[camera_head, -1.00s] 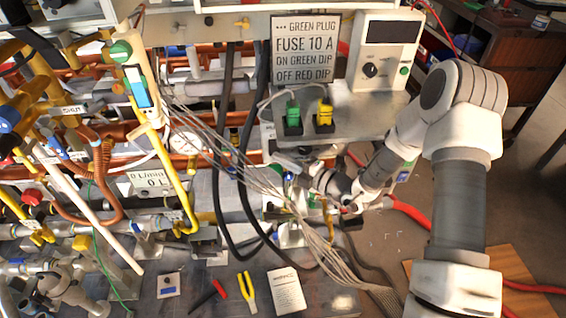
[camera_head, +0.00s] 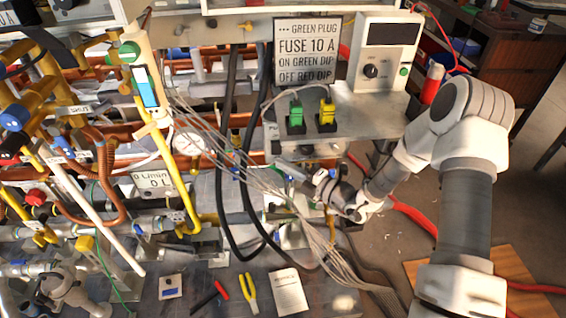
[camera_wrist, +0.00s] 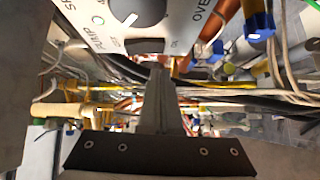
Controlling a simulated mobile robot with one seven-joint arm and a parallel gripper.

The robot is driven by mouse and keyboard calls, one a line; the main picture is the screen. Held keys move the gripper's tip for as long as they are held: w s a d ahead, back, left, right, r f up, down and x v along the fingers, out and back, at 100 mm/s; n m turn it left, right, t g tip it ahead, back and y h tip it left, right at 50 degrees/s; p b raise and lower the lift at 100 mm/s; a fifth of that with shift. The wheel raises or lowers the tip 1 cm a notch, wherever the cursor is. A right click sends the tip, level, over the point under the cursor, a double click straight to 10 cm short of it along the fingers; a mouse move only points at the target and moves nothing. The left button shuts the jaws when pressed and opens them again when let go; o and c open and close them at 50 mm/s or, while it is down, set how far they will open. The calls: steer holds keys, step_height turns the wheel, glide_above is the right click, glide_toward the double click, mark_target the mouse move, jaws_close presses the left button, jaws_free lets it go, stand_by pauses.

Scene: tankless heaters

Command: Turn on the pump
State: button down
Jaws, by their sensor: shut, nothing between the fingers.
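In the wrist view, a light panel (camera_wrist: 180,30) carries the word PUMP, seen at a slant. A dark round knob (camera_wrist: 138,10) and a small pinkish indicator (camera_wrist: 98,20) are on it. A dark switch-like part (camera_wrist: 113,45) is near its lower edge; its setting cannot be told. My gripper (camera_wrist: 159,68) is shut and empty, its tips close to the panel's lower edge; contact cannot be told. In the head view, my gripper (camera_head: 288,170) is among cables below the green plug (camera_head: 296,115) and yellow plug (camera_head: 326,115). The pump panel's face cannot be made out there.
Grey cables (camera_head: 250,177) and black hoses (camera_head: 228,150) run close beside my gripper. A fuse sign (camera_head: 307,50) and a white control box (camera_head: 385,60) stand above. Copper and yellow pipes crowd the left. Pliers (camera_head: 247,293) and a paper (camera_head: 287,292) lie on the bench.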

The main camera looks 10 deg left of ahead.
steer(key=s+f+p+v, duration=0.1)
steer(key=v, duration=0.9)
steer(key=shift+f, duration=0.2)
steer(key=shift+s+d+r, duration=0.1)
steer(key=shift+s+d, duration=0.05)
steer(key=shift+s, duration=0.05)
steer(key=s+a+r+n+g+h+p, duration=0.15)
steer(key=s+r+n+g, duration=0.35)
steer(key=s+r+n, duration=0.5)
steer(key=s+r+n+g+h+p, duration=0.4)
steer(key=r+n, duration=0.4)
steer(key=n, duration=0.6)
steer(key=s+d+r+n+t+h+p, duration=0.2)
steer(key=s+d+r+n+t+h, duration=0.1)
steer(key=d+r+n, duration=0.4)
steer(key=s+d+r+n+t+h+p, duration=0.1)
steer(key=s+d+r+n+t+h, duration=0.1)
steer(key=s+d+r+n+h, duration=0.3)
step_height(320, 180, up, 5)
steer(key=d+n+h, duration=0.1)
steer(key=d+n, duration=0.1)
steer(key=n, duration=0.4)
steer(key=shift+d+f+t+h+p, duration=0.2)
steer(key=shift+d+t+h+p, duration=0.15)
steer(key=shift+t, duration=0.05)
steer(key=shift+s+a, duration=0.1)
steer(key=shift+s, duration=0.1)
